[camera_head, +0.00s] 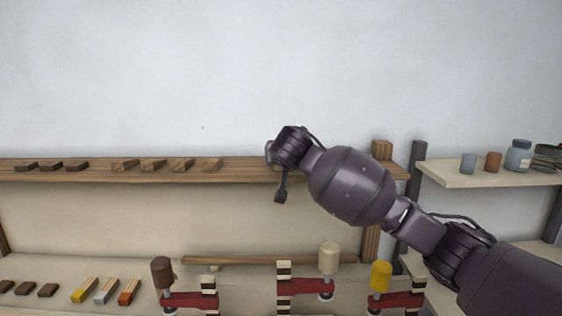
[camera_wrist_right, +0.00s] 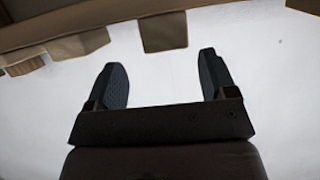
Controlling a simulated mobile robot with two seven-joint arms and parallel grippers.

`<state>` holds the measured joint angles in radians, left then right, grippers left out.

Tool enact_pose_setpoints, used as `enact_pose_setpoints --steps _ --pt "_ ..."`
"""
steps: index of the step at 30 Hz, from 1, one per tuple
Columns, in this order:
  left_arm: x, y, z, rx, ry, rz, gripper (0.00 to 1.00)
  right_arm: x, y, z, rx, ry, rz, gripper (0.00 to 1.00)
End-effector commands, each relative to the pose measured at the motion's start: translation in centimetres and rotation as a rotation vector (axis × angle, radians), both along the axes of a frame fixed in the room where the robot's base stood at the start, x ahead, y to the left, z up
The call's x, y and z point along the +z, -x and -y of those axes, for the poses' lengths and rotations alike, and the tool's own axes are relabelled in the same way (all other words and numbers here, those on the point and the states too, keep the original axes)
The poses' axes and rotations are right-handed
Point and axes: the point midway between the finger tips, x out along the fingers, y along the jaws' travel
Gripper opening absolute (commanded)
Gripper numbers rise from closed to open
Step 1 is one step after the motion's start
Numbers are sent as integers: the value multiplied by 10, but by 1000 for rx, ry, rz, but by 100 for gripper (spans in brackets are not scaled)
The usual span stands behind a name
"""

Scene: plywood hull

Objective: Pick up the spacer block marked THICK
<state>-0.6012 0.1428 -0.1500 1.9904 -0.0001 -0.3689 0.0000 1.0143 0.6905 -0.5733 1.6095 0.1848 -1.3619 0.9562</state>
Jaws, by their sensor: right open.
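Wooden blocks stand in a row on the long shelf (camera_head: 240,173): several lighter ones, such as this block (camera_head: 212,164), and three dark ones, such as this block (camera_head: 50,166). No marking is readable, so I cannot tell which is THICK. My right gripper (camera_head: 281,192) is at the shelf's right part, partly hidden by its own wrist. In the right wrist view the gripper (camera_wrist_right: 163,70) is open and empty. One block (camera_wrist_right: 163,31) lies beyond the fingertips, roughly between them, apart from both. Another block (camera_wrist_right: 80,42) is to its left. My left gripper is out of view.
A taller wooden block (camera_head: 382,150) stands at the shelf's right end. Red clamps (camera_head: 190,299) with coloured handles and several small blocks (camera_head: 84,290) are below. A side shelf (camera_head: 490,174) holds cups and a jar (camera_head: 518,156). The wall above is clear.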

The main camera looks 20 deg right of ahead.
Motion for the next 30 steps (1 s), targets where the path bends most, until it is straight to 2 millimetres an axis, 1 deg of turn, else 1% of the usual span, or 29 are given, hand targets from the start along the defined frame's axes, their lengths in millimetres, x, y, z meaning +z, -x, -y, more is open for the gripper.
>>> enact_pose_setpoints --steps 7,15,18,22,29,30 --pt "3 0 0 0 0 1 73 -4 -12 1 -1 1 -1 78" --pt "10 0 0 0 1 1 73 -13 -41 2 -1 1 -1 78" --pt "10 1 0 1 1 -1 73 -17 -48 4 0 0 -1 78" --pt "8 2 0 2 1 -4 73 -20 -53 5 1 -1 -1 78" --pt "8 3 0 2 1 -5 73 -20 -53 5 1 0 0 78" --pt "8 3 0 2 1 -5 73 -20 -53 5 1 0 0 72"
